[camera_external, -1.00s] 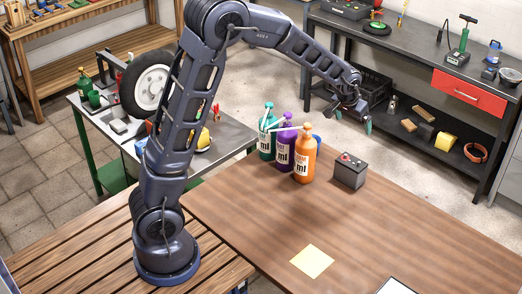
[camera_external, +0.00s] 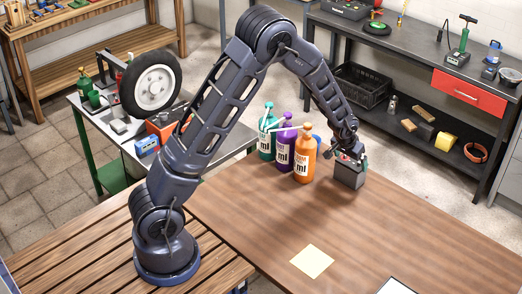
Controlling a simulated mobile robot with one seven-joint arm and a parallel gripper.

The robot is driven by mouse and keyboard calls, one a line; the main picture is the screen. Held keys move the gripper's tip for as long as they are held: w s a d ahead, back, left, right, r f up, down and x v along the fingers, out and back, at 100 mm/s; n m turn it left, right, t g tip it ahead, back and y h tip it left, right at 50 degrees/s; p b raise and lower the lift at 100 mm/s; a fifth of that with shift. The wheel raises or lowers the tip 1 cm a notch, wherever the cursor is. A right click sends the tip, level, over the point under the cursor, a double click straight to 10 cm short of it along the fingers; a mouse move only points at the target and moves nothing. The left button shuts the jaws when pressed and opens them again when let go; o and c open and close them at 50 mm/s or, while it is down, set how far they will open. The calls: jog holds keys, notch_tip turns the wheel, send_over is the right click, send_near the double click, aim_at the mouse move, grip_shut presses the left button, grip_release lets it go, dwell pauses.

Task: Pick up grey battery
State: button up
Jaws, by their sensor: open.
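The grey battery (camera_external: 348,176) is a small dark grey box near the far right edge of the brown wooden table. My gripper (camera_external: 350,158) points down at the top of the battery, with its fingers around or just over the upper part. The jaws are open. The gripper covers most of the battery's top, and I cannot tell whether the fingers touch it.
An orange bottle (camera_external: 304,160), a purple bottle (camera_external: 284,153) and a green bottle (camera_external: 266,143) stand close together just left of the battery. A yellow paper square (camera_external: 312,261) lies on the wooden table (camera_external: 400,225). The table in front of the battery is clear.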

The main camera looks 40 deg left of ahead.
aim_at(352, 162)
jog(key=shift+x, duration=2.65)
jog(key=shift+c, duration=0.2)
jog(key=shift+d, duration=0.1)
jog(key=c, duration=1.3)
jog(key=shift+c, duration=0.2)
jog(key=shift+r, duration=0.1)
